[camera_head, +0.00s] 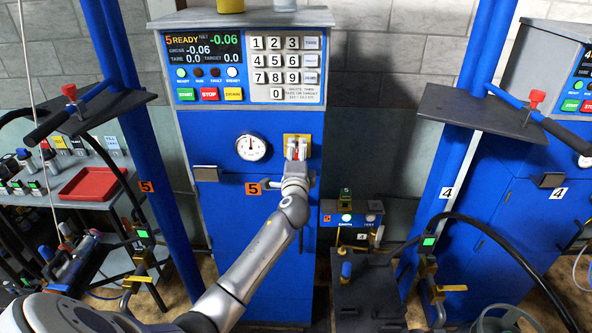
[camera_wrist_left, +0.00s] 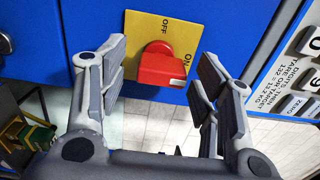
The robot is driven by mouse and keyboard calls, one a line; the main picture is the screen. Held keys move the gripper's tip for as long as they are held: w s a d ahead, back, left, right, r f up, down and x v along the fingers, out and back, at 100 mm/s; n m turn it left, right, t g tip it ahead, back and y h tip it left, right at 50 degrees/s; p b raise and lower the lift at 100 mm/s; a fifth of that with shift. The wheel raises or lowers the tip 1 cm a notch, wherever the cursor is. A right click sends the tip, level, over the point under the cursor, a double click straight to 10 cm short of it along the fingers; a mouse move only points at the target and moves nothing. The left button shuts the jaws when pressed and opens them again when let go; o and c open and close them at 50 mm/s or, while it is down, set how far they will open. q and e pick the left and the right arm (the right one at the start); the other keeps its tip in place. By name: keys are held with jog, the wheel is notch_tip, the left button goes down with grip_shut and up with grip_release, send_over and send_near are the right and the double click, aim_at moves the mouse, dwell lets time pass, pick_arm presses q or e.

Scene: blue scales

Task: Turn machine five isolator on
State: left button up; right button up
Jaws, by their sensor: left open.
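The machine five cabinet (camera_head: 230,220) is blue, with a display reading 5 READY. Its isolator is a red knob (camera_wrist_left: 160,66) on a yellow plate (camera_wrist_left: 148,28) marked OFF and ON. The knob has a white mark at its lower right end in the wrist view, below the ON label; I cannot tell its exact setting. In the head view the plate (camera_head: 290,138) shows just above my wrist, and the gripper mostly hides the knob. My left gripper (camera_head: 297,152) is open. In the wrist view its fingers (camera_wrist_left: 163,62) stand apart on either side of the knob.
A dial gauge (camera_head: 251,147) is left of the isolator, and a keypad (camera_head: 287,67) is above it. Blue posts with dark shelves (camera_head: 482,112) stand on both sides. A red tray (camera_head: 88,184) lies on a bench at left. Machine four (camera_head: 524,170) is at right.

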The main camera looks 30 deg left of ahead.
pick_arm(q)
jog(key=v, duration=1)
jog(key=shift+s, duration=0.25)
jog(key=shift+f, duration=0.1)
